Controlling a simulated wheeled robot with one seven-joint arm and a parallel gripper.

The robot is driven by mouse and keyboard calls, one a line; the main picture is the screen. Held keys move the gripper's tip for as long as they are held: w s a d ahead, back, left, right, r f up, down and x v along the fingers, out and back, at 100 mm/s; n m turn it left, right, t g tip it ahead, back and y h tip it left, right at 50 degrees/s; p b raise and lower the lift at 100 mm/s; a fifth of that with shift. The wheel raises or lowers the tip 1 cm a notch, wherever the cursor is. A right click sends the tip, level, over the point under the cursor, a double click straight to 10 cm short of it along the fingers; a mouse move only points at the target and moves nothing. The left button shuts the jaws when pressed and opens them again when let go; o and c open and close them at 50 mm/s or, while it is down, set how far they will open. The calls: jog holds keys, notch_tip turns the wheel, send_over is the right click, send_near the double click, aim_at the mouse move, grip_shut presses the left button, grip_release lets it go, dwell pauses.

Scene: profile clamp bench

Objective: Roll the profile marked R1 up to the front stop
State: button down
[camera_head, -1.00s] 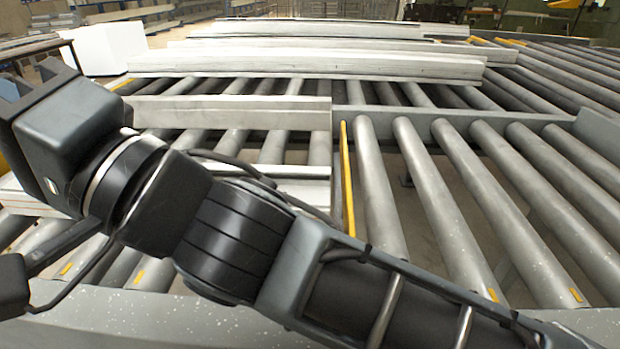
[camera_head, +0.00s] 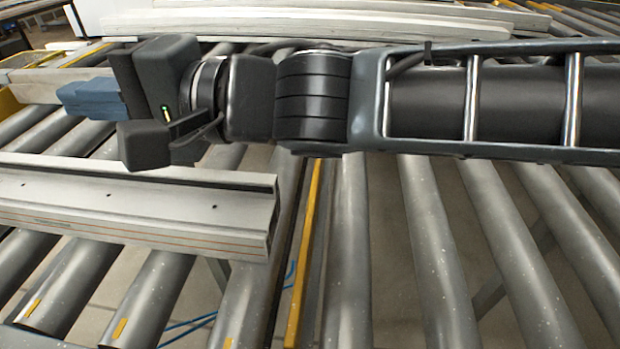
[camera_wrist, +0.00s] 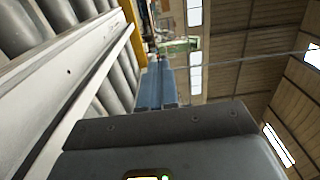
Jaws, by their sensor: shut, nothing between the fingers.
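A silver profile (camera_head: 130,207) with a dark channel, small holes and thin red lines lies across the rollers at the left of the head view. It runs off the left edge; I see no readable R1 mark on it. A long profile (camera_wrist: 62,75) also shows at the left of the wrist view. My gripper (camera_head: 72,97) has blue fingers, shut and empty, pointing left beyond the near profile and apart from it. The fingers also show in the wrist view (camera_wrist: 159,72). Another profile (camera_head: 45,84) lies behind the fingers, partly hidden by my gripper. I cannot pick out the front stop with certainty.
Grey rollers (camera_head: 440,250) fill the right and are bare near me. A yellow strip (camera_head: 305,240) runs beside the near profile's right end. More long profiles (camera_head: 330,22) lie at the back, partly hidden by my arm. Blue lines show below the rollers.

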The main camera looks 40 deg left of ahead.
jog(key=p, duration=0.3)
send_over(275, 194)
jog(key=v, duration=0.5)
jog(key=f, duration=1)
jog(key=shift+s+a, duration=0.25)
jog(key=shift+a, duration=0.05)
jog(key=shift+s+a+p, duration=0.25)
jog(key=shift+a+p, duration=0.2)
jog(key=shift+p, duration=0.05)
